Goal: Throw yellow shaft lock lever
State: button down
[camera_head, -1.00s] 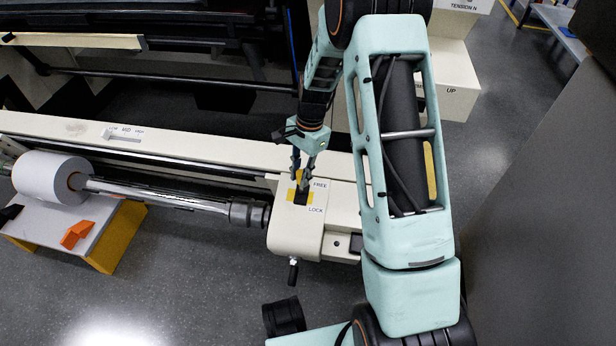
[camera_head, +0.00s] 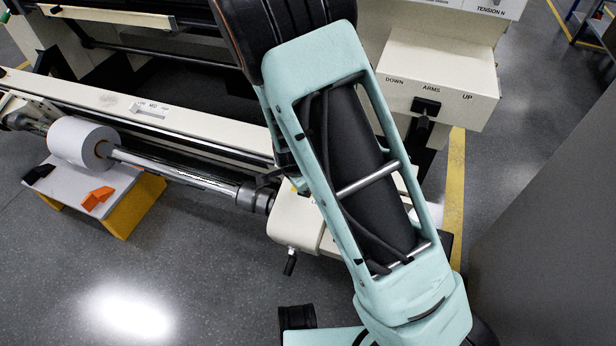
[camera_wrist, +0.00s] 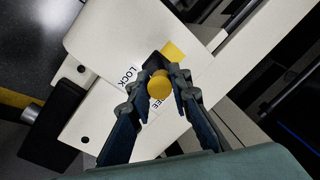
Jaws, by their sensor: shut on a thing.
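The yellow shaft lock lever shows in the wrist view as a round yellow knob (camera_wrist: 159,85) on a cream housing (camera_wrist: 100,38). My gripper (camera_wrist: 161,79) is shut on the lever, with a fingertip on each side of the knob. A black part and a yellow plate (camera_wrist: 174,51) show beyond the knob. The LOCK label (camera_wrist: 127,76) is readable left of the fingers; the FREE label (camera_wrist: 158,103) is partly covered. Which label the lever points to is unclear. In the head view my arm hides the gripper and lever, and only part of the housing (camera_head: 290,228) shows.
A shaft (camera_head: 185,172) with a white roll (camera_head: 80,142) runs left from the housing. A low stand (camera_head: 125,205) with orange blocks (camera_head: 96,198) is below the roll. A control box marked ARMS (camera_head: 440,80) stands at the upper right. Open floor lies in front.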

jog(key=shift+s+a+f+t+h, duration=0.2)
jog(key=shift+s+f+t, duration=0.2)
jog(key=shift+t, duration=0.2)
jog(key=shift+s+a+f+t+h, duration=0.2)
jog(key=shift+s+f+t, duration=0.2)
jog(key=shift+t, duration=0.2)
jog(key=shift+s, duration=0.1)
jog(key=c, duration=1.8)
grip_release()
jog(key=shift+o, duration=0.2)
jog(key=v, duration=1.2)
jog(key=shift+s+f, duration=0.2)
jog(key=shift+a, duration=0.1)
